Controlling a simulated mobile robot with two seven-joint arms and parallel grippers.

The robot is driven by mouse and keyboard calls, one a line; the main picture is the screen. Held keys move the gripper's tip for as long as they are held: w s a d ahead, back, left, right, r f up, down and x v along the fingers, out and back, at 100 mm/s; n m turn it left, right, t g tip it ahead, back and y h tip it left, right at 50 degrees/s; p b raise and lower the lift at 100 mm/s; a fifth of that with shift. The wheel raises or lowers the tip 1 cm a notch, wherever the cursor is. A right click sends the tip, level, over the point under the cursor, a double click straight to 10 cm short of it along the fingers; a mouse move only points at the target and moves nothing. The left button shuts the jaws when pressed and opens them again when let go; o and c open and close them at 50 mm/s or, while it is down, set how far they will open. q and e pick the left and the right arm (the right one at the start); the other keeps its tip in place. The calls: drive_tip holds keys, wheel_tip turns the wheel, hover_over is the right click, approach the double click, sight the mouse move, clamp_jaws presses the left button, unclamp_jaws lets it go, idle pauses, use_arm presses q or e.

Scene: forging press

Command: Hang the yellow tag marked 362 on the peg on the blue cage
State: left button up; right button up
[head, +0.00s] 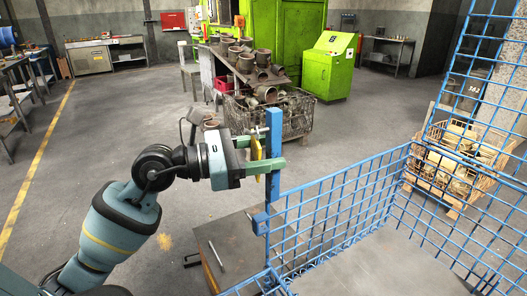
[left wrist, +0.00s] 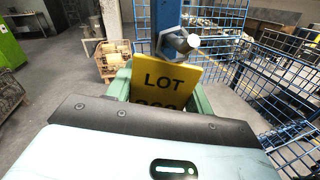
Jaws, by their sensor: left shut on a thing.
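The yellow tag (head: 256,149) is held between the green fingers of my left gripper (head: 266,149). In the left wrist view the tag (left wrist: 162,80) shows the word LOT; the number below is partly cut off by my gripper body. The peg (left wrist: 180,42), a grey bolt-like piece on the blue post, appears just above the tag's upper edge. I cannot tell whether tag and peg touch. The blue cage (head: 337,215) has its upright post (head: 273,140) right at my left fingertips in the head view. The tag's hole is not visible. My right gripper is out of view.
A brown metal surface (head: 232,240) with a rod on it lies below my left gripper, beside the cage. A wire bin of metal parts (head: 290,117) stands behind the post. A crate of parts (head: 455,160) stands behind the cage. Open floor lies to the left.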

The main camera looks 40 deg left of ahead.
use_arm(q)
drive_tip(key=o, duration=1)
drive_tip(key=shift+o, duration=0.2)
drive_tip(key=shift+s+a, duration=0.1)
drive_tip(key=shift+s+a+f, duration=0.1)
drive_tip(key=shift+s+a, duration=0.1)
drive_tip(key=b+v, duration=0.1)
drive_tip(key=v, duration=0.4)
drive_tip(key=shift+s+a+b, duration=0.1)
drive_tip(key=shift+s+b, duration=0.05)
drive_tip(key=shift+b, duration=0.25)
drive_tip(key=shift+s+a, duration=0.5)
drive_tip(key=shift+s, duration=0.15)
